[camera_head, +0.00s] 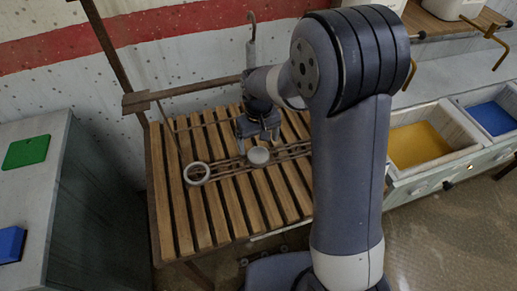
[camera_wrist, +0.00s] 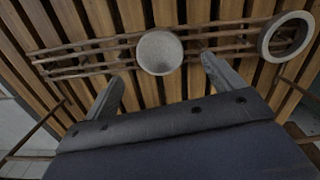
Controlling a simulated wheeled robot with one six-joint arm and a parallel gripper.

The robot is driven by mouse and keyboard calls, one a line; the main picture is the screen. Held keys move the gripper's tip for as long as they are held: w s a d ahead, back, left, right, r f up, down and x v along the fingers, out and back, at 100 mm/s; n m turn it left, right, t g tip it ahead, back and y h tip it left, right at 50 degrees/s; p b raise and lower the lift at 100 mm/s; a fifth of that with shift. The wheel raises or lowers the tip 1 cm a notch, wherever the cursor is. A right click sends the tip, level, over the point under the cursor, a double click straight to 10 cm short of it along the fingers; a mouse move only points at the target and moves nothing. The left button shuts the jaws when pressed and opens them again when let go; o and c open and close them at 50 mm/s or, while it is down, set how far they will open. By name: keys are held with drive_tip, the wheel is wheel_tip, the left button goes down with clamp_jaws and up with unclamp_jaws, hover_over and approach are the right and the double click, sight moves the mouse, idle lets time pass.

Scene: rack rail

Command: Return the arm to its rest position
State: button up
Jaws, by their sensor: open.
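My gripper (camera_head: 258,137) hangs above the slatted wooden table, at the end of my arm, which reaches out over the table. In the wrist view, its two fingers (camera_wrist: 163,84) are spread wide apart with nothing held between them. A pale round cup-like piece (camera_head: 258,156) sits at the rail rack just in front of the gripper; in the wrist view this piece (camera_wrist: 159,52) lies beyond the fingertips, apart from them. My upper arm hides the table's right part in the head view.
A slatted table (camera_head: 222,215) bears thin metal rails (camera_head: 232,168) and a pale ring (camera_head: 197,173) at their left end. A hook (camera_head: 252,40) hangs behind. A grey cabinet (camera_head: 95,190) stands left; yellow (camera_head: 418,145) and blue (camera_head: 493,117) bins stand right.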

sight(258, 154)
wheel_tip(258, 154, up, 5)
drive_tip(key=shift+f, duration=0.1)
idle(0.4)
wheel_tip(258, 154, down, 10)
drive_tip(key=shift+f+p, duration=0.2)
drive_tip(key=shift+p, duration=0.1)
drive_tip(key=shift+r+p, duration=0.55)
drive_tip(key=shift+r, duration=0.05)
